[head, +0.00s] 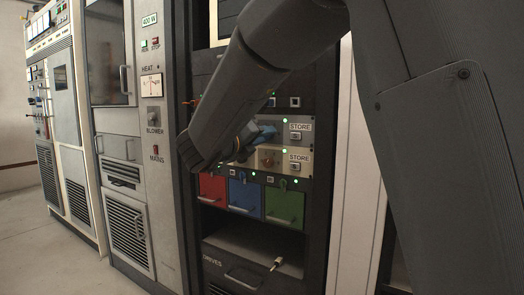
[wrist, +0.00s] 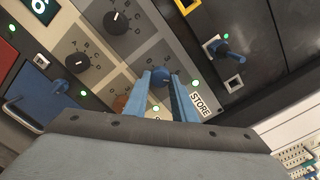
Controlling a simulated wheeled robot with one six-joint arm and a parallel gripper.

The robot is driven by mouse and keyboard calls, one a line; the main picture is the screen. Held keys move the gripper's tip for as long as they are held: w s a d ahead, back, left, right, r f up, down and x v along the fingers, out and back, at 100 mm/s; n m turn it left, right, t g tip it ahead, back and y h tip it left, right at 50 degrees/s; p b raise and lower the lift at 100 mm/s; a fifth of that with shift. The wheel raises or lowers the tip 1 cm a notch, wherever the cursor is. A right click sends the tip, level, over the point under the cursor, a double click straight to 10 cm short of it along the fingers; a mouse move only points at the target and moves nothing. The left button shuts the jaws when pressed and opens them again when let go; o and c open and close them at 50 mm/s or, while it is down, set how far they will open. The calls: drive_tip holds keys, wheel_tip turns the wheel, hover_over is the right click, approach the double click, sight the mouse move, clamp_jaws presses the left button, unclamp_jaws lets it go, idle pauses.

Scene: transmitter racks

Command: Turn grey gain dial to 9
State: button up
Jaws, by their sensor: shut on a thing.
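In the wrist view, my gripper (wrist: 163,78) has its two blue fingers closed around a round blue dial (wrist: 162,75) on a panel beside a STORE label. Two dark grey dials stand on the same panel face, one at the top (wrist: 116,21) and one further left (wrist: 78,60); both are clear of the fingers. An orange dial (wrist: 121,102) lies just left of the fingers, partly hidden.
Below the panel are red (head: 213,189), blue (head: 245,196) and green (head: 284,206) drawers with handles. A blue lever (wrist: 226,52) sticks out to the right of the fingers. A half-open-looking drives bay (head: 245,262) is lower down. Open floor lies at the left.

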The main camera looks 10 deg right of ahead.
drive_tip(key=m+b, duration=0.1)
drive_tip(key=b, duration=0.1)
drive_tip(key=m+b, duration=0.2)
drive_tip(key=b, duration=0.1)
drive_tip(key=m+b, duration=0.2)
drive_tip(key=b, duration=0.1)
drive_tip(key=shift+w+f, duration=0.1)
drive_tip(key=shift+f, duration=0.25)
drive_tip(key=m+b, duration=0.3)
drive_tip(key=b, duration=0.2)
drive_tip(key=shift+r+m, duration=0.1)
drive_tip(key=shift+m, duration=0.2)
drive_tip(key=shift+r+b, duration=0.1)
drive_tip(key=shift+b, duration=0.25)
drive_tip(key=shift+a, duration=0.1)
drive_tip(key=o, duration=1.1)
drive_tip(key=shift+c, duration=0.2)
drive_tip(key=shift+r, duration=0.1)
drive_tip(key=p+v, duration=0.2)
drive_tip(key=v, duration=0.5)
drive_tip(key=shift+s+a, duration=0.3)
drive_tip(key=shift+s, duration=0.05)
